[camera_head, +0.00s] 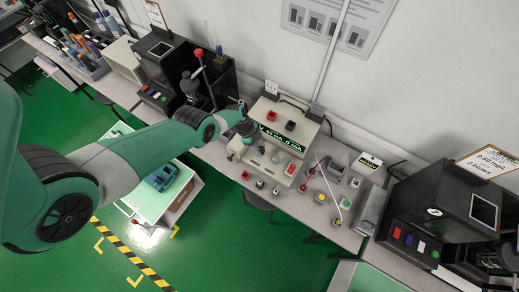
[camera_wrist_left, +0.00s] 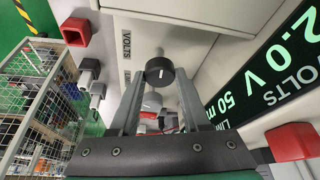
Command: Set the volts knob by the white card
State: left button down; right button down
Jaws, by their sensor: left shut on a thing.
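The black round volts knob (camera_wrist_left: 159,71) is on the pale front panel of the bench supply (camera_head: 270,157), beside the word VOLTS. My left gripper (camera_head: 251,142) is at this panel, its two fingers on either side of the knob and shut on it. In the left wrist view the green display (camera_wrist_left: 268,80) reads 2.0 V and 50 m, with the rest cut off. A small white card (camera_head: 271,87) stands at the top of the supply; its writing is too small to read. My right gripper is not in view.
A black tester (camera_head: 428,215) and a clipboard (camera_head: 490,162) are at the right. A low cart (camera_head: 145,190) stands below my left arm.

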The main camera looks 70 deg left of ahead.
pick_arm(q)
jog(key=shift+f+m+b, duration=0.1)
jog(key=shift+m+b, duration=0.35)
jog(key=shift+m, duration=0.15)
jog(key=shift+c, duration=1.9)
grip_release()
